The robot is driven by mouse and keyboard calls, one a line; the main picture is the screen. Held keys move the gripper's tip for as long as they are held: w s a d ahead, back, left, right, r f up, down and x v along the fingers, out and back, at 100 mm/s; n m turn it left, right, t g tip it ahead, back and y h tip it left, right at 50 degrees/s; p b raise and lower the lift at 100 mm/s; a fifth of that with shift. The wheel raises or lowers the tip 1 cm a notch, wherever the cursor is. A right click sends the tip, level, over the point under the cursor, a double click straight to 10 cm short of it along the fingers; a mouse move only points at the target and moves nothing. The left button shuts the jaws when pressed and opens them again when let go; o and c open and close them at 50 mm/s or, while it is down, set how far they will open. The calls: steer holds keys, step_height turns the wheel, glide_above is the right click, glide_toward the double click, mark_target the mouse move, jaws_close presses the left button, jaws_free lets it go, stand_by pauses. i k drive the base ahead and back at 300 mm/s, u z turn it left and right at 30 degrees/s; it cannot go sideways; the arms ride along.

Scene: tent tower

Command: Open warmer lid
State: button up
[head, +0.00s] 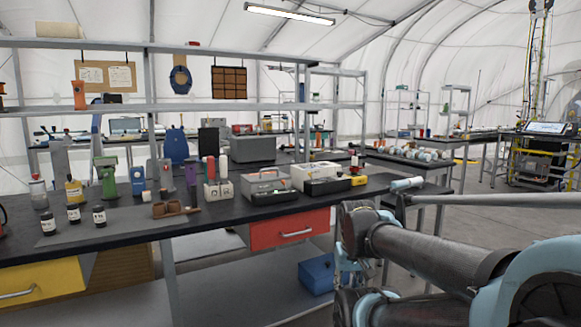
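The likely warmer is a small grey box (265,186) on the black bench, right of the middle of its visible length. A lid with a handle on top (265,174) appears shut on it. A small green-lit panel shows at its front right. My arm reaches in from the lower right, in front of the bench and well apart from the box. I cannot make out my gripper's fingers in this view.
A white rack (218,191) with red and white cylinders stands left of the box. A white-and-black device (318,178) stands close on its right. Bottles and tools fill the bench's left part. A red drawer (290,230) is below. A pale cylinder (407,183) lies near the right end.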

mark_target(261, 177)
steer(key=z, duration=0.5)
steer(key=k, duration=0.95)
steer(key=u, duration=0.75)
steer(key=i, duration=1)
